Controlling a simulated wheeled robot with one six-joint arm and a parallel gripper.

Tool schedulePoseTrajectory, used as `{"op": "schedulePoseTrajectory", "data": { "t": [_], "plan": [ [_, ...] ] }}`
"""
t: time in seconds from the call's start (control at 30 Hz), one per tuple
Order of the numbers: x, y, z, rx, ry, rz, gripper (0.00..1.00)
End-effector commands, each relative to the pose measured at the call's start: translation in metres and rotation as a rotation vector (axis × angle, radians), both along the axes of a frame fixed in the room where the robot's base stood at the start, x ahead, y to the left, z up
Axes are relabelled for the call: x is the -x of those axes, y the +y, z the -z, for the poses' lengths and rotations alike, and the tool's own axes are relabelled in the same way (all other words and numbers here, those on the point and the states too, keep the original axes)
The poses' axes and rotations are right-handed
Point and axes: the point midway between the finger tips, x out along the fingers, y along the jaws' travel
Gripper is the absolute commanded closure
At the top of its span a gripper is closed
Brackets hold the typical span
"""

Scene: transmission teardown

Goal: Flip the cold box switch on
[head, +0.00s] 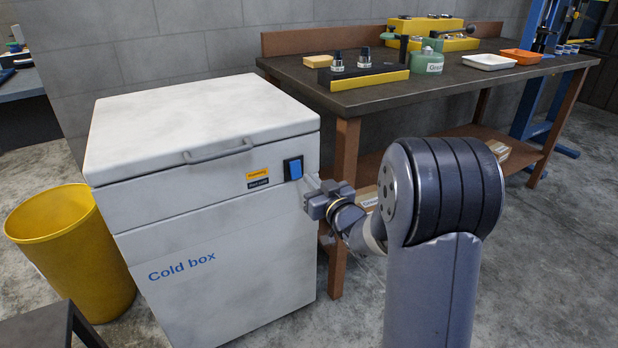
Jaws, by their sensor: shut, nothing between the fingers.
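The cold box (215,255) is a white chest with a closed lid (200,125) and blue "Cold box" lettering on its front. Its switch (293,168) is a blue rocker on a dark plate at the front's upper right. A yellow label and a black label sit just left of it. My gripper (309,184) is shut and empty, its tips just right of and slightly below the switch. I cannot tell whether the tips touch the switch or the box front. Which way the rocker is set is too small to tell.
A yellow bin (70,250) stands left of the cold box. A workbench (450,85) with bottles, trays and yellow fixtures stands behind to the right, its brown leg close behind my gripper. A dark edge (45,328) shows at the lower left. Concrete floor is open at right.

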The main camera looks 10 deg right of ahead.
Motion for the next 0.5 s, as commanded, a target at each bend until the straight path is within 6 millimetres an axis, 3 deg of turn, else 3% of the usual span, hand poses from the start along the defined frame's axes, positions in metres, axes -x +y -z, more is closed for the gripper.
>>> {"op": "schedulePoseTrajectory", "data": {
  "t": [0.3,0.5],
  "plan": [
    [0.05,-0.018,-0.012,0.001,0.0,0.003,1.0],
    [0.067,-0.023,-0.014,0.001,0.0,0.002,1.0]
  ]
}}
